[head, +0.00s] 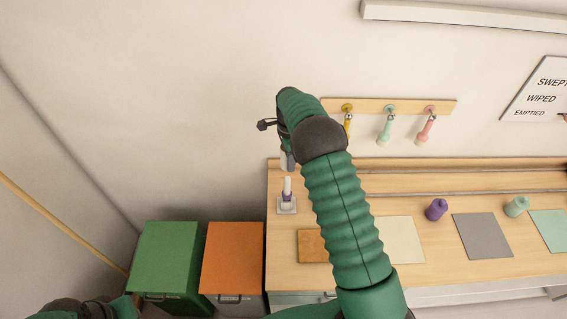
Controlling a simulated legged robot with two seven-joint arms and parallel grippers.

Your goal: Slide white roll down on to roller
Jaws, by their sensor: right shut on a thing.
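My right arm reaches up across the middle of the head view and bends over at the top. My right gripper (286,154), mostly hidden behind the arm, points down near the wall. It is shut on a pale thing, apparently the white roll (288,162), of which only a small part shows. Just below it a roller (287,188), a small upright white and lilac post, stands on a square plate (287,207) at the bench's back left. I cannot tell whether the roll touches the post. Part of my left arm shows at the bottom left; its gripper jaws do not show clearly.
A wooden bench (400,266) carries flat mats, a purple roll (436,209) and a teal roll (516,206). A peg rail (450,107) with hanging tools is on the wall. Green (166,250) and orange (233,250) bins stand left of the bench.

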